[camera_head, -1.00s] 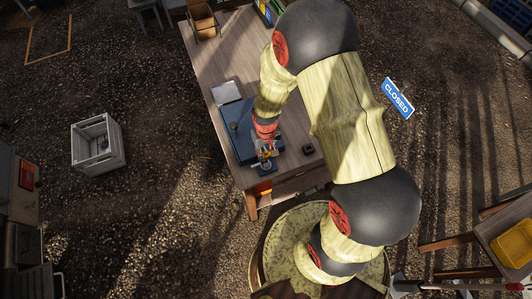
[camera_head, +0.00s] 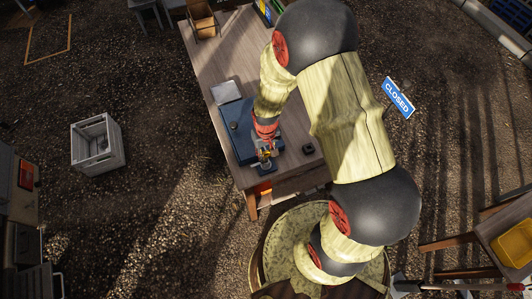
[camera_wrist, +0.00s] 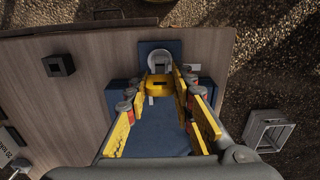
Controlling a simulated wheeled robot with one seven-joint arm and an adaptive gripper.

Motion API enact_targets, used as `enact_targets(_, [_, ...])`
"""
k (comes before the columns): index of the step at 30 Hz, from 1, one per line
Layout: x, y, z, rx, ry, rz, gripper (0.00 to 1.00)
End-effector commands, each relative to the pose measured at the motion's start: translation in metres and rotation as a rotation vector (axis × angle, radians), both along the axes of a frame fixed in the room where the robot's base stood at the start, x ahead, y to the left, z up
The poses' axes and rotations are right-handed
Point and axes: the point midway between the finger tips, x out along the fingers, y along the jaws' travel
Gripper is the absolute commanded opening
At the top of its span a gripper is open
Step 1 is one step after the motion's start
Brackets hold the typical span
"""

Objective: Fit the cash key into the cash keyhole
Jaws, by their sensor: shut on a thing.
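The blue cash register (camera_head: 238,130) sits on the wooden table near its front edge. My gripper (camera_head: 265,154) is over the register's front end, pointing down. In the wrist view, my gripper (camera_wrist: 160,82) is shut on a small yellow piece with a dark slot, which I take to be the cash key (camera_wrist: 158,86). A grey rounded part (camera_wrist: 160,60) stands just beyond it, over a blue tab (camera_wrist: 148,47) of the register. I cannot tell whether the key touches that part. The keyhole cannot be made out; the fingers and key may hide it.
A small dark square object (camera_head: 308,149) lies on the table (camera_head: 215,55) right of the register; it also shows in the wrist view (camera_wrist: 58,65). A pale flat panel (camera_head: 226,92) is behind the register. A grey crate (camera_head: 97,145) stands on the gravel left of the table.

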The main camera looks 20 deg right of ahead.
Motion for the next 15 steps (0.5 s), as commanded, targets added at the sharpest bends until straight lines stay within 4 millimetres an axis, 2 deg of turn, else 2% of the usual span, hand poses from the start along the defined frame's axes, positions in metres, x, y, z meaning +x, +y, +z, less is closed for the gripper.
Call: enact_targets(15, [0.0,0.0,-0.013,0.0,0.0,0.0,0.0])
